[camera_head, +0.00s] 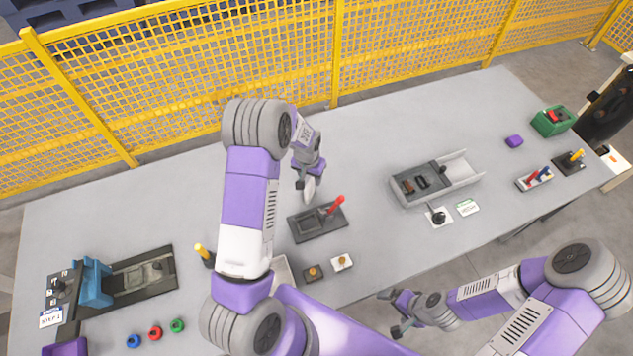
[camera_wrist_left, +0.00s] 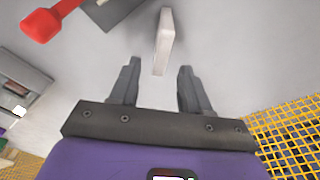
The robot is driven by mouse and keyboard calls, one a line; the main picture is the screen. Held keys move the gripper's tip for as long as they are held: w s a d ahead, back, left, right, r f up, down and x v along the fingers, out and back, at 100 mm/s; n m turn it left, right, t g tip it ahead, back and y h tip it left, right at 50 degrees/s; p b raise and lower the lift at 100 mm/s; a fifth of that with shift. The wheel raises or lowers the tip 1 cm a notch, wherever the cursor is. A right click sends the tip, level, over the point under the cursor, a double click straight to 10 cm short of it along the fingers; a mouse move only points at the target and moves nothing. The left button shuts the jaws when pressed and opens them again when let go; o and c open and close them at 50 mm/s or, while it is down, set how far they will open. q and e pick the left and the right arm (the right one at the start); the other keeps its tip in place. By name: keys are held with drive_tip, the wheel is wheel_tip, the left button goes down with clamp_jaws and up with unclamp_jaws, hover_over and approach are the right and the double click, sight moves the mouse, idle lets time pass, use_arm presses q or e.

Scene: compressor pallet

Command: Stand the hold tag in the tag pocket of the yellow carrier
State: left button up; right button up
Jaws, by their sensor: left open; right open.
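A thin white slab (camera_head: 309,188), which looks like the hold tag, is at my left gripper (camera_head: 302,187) in the head view. In the left wrist view the slab (camera_wrist_left: 163,42) lies just ahead of the open fingers of my left gripper (camera_wrist_left: 157,75), roughly in line with the gap and not clasped. Any writing on it cannot be read. My right gripper (camera_head: 387,313) is open and empty near the table's front edge. I cannot make out a yellow carrier or its tag pocket; my left arm hides part of the table.
A dark plate with a red handle (camera_head: 334,206) lies close to the left gripper. A grey tray (camera_head: 455,172) stands right of centre. A blue clamp (camera_head: 95,282) sits at far left, a green box (camera_head: 551,121) at far right. Yellow mesh fence (camera_head: 400,50) runs behind the table (camera_head: 370,240).

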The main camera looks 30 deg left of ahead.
sight(309, 184)
use_arm(q)
drive_tip(key=f, duration=0.6)
drive_tip(key=shift+s+f, duration=0.2)
drive_tip(key=shift+s, duration=0.15)
clamp_jaws()
